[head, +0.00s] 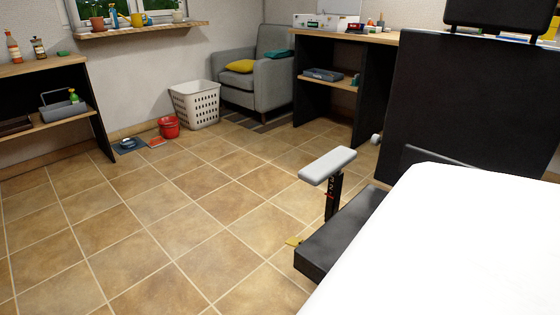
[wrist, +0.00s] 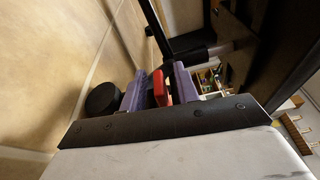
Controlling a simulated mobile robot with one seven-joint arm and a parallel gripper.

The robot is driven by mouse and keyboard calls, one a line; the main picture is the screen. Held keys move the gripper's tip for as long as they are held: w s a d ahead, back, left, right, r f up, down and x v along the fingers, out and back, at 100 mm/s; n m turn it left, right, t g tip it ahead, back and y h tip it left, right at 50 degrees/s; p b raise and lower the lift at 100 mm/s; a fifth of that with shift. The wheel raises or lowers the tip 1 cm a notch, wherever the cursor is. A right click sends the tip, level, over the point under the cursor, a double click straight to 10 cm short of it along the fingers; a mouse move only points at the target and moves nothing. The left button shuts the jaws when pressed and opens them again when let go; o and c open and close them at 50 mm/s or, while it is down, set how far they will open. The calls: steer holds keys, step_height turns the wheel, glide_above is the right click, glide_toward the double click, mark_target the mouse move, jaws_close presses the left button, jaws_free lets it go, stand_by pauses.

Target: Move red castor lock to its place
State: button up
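In the wrist view a red piece (wrist: 161,88), likely the red castor lock, shows between the two purple fingers of my gripper (wrist: 159,82). The fingers stand apart on either side of it. A narrow dark gap seems to show at its left; whether the fingers touch it is not clear. A round black part (wrist: 102,98) lies just left of the fingers. In the head view a dark seat-like piece (head: 345,240) with a grey armrest (head: 328,165) stands at centre right. My gripper is hidden in the head view.
A tall black panel (head: 455,105) stands at the right. Behind are a counter (head: 345,36), a grey armchair (head: 258,75), a white basket (head: 195,104) and a red bucket (head: 168,127). A shelf (head: 45,120) stands left. The tiled floor (head: 130,220) at left is open.

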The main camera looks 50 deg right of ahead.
steer(key=p+v, duration=0.1)
steer(key=v, duration=1.2)
steer(key=shift+d, duration=0.1)
